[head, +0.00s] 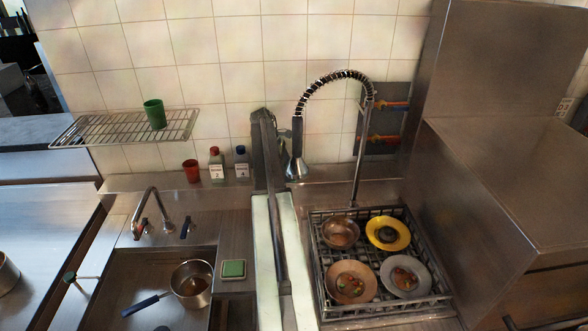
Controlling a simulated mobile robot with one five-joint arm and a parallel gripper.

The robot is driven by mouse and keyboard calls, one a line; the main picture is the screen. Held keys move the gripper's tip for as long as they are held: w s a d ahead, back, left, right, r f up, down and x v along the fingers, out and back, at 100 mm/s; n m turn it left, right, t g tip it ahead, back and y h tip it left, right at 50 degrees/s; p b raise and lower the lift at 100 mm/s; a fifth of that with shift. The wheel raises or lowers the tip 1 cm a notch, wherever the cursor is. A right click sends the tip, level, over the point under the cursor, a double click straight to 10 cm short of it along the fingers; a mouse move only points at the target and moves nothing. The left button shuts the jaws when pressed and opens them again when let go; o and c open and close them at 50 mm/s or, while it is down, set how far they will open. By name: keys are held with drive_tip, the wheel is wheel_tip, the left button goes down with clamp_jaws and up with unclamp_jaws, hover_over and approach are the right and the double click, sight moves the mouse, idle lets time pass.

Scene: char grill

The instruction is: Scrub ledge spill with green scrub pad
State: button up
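The green scrub pad (233,269) is a small green square with a pale rim around it. It lies flat on the metal counter just right of the left sink. The steel ledge (145,184) runs along the foot of the tiled wall behind the sink. I cannot make out a spill on the ledge at this size. My gripper is not in view, and nothing is seen touching the pad.
On the ledge stand a red cup (191,171) and two labelled bottles (216,166). A wire shelf (90,130) holds a green cup (154,114). The sink holds a pot (191,284). A faucet (150,205) rises behind it. A dish rack (330,285) with bowls is right.

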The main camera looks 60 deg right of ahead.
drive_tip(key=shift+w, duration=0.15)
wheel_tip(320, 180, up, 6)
drive_tip(key=p, duration=0.6)
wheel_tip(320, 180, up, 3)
drive_tip(key=p, duration=0.3)
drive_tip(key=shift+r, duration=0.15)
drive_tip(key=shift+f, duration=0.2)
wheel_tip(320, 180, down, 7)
drive_tip(key=b, duration=0.7)
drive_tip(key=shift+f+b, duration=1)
drive_tip(key=shift+b, duration=0.05)
idle(0.5)
